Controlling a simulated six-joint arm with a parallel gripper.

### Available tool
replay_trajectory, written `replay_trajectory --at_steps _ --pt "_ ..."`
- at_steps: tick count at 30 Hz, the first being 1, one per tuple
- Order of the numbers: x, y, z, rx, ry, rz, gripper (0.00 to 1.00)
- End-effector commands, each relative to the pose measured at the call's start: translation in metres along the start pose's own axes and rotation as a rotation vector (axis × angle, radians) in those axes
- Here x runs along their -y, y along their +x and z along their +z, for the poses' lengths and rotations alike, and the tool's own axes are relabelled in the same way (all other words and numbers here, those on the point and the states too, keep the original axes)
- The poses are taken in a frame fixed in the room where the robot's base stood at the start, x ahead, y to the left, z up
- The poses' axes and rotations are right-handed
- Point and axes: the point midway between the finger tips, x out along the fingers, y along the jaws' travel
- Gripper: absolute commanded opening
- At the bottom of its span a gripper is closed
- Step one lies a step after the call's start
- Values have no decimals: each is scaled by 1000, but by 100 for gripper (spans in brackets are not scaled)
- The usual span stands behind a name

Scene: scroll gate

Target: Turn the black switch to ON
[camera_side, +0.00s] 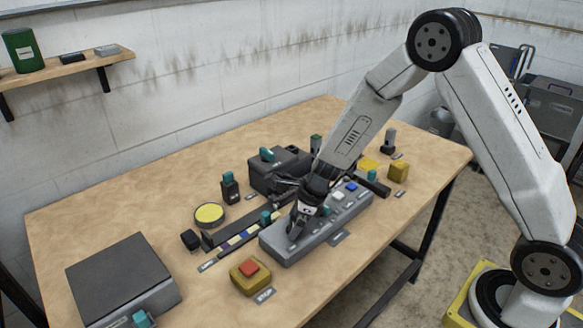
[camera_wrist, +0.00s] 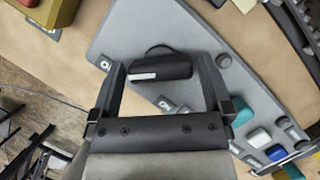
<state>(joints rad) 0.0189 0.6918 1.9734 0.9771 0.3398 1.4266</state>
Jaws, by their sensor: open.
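The black switch (camera_wrist: 163,68) is a short dark knob with a white mark near one end, set on a grey sloped panel (camera_wrist: 130,25). The panel lies near the middle of the table in the side view (camera_side: 282,250). My gripper (camera_side: 297,228) is low over the panel's left part. In the wrist view my gripper (camera_wrist: 155,75) is open, with one finger on each side of the switch. I cannot tell whether either finger touches it. In the side view my fingers and wrist mostly hide the switch.
White and blue buttons (camera_side: 351,187) and teal parts sit on the panel's right part. A yellow box with a red button (camera_side: 250,267) stands in front. A dark housing (camera_side: 265,178) is behind, and a big grey box (camera_side: 120,275) at left. The table's front edge is bare.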

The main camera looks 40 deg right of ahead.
Motion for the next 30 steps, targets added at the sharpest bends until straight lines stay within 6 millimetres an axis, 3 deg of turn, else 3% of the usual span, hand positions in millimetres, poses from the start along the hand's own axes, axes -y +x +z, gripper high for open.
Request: replay_trajectory --at_steps 9,16,30 --pt "0 1 0 1 0 0 100" --pt "0 1 0 1 0 0 27" --pt "1 1 0 0 -71 30 26"
